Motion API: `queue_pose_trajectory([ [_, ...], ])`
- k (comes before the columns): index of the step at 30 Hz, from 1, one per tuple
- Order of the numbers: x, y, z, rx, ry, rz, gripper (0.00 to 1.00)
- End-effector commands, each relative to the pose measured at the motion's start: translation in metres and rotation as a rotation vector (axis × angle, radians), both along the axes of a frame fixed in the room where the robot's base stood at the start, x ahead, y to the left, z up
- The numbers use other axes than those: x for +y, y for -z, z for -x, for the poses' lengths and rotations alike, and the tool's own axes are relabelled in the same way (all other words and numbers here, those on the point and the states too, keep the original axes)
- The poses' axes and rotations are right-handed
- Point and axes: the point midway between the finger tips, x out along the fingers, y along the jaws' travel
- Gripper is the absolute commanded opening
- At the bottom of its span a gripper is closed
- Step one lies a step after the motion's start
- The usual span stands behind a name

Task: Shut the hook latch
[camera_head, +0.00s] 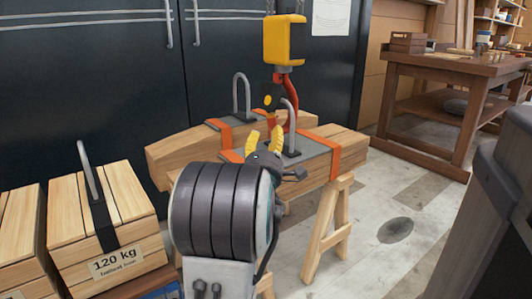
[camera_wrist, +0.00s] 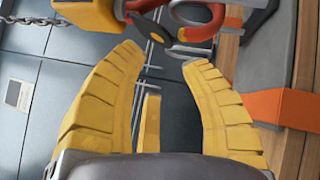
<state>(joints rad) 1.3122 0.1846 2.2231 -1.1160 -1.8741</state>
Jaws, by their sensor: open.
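The red hook (camera_head: 291,95) hangs under a yellow hoist block (camera_head: 284,40), close to a grey lifting loop (camera_head: 293,128) on the timber load. In the wrist view the red hook (camera_wrist: 205,32) curves beside the grey loop (camera_wrist: 190,14); I cannot tell whether the loop is seated. My wrist partly hides the load.
Timber beams (camera_head: 333,145) with orange straps rest on a wooden trestle (camera_head: 328,225). A second grey loop (camera_head: 241,92) stands behind left. A 120 kg crate (camera_head: 108,225) is at left, a workbench (camera_head: 440,75) at back right. Floor (camera_head: 385,205) right of the trestle is clear.

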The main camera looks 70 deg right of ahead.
Motion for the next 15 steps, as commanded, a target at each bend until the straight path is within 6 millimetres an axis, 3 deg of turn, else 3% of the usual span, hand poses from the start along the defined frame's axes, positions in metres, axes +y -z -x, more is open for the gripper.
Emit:
queue_pose_trajectory([
  [6,0.027,0.008,0.007,0.000,0.000,0.000,0.41],
  [15,0.045,0.014,0.012,0.000,0.000,-0.001,0.41],
])
